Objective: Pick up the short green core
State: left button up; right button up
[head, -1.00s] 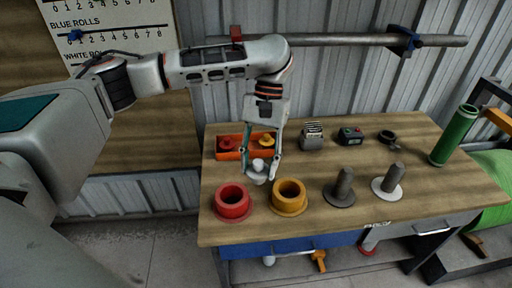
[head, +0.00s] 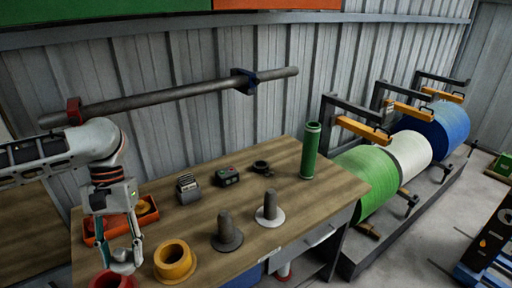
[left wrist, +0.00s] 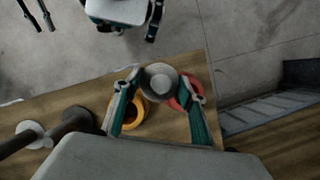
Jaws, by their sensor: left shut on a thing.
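A green tube-shaped core (head: 311,150) stands upright at the far right end of the bench, its open end up. My left gripper (head: 122,258) is at the left end of the bench, far from the core. It is shut on a pale grey rounded piece (head: 121,267), which also shows between the fingers (left wrist: 160,82) in the left wrist view. In that view, what appears to be my right gripper (left wrist: 45,29) hangs at the top left, fingers apart and empty. The core does not show there.
A red ring (head: 111,280) and a yellow ring (head: 174,262) stand near the held piece. Two dark posts on flat bases (head: 227,232) (head: 270,209) stand along the front. An orange bin (head: 148,212) and small devices sit behind. Large rolls (head: 372,180) stand beyond the bench.

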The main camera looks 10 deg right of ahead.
aim_at(310, 145)
jog(key=l+u, duration=0.3)
jog(key=l, duration=0.5)
jog(key=l+u, duration=0.3)
jog(key=l, duration=0.55)
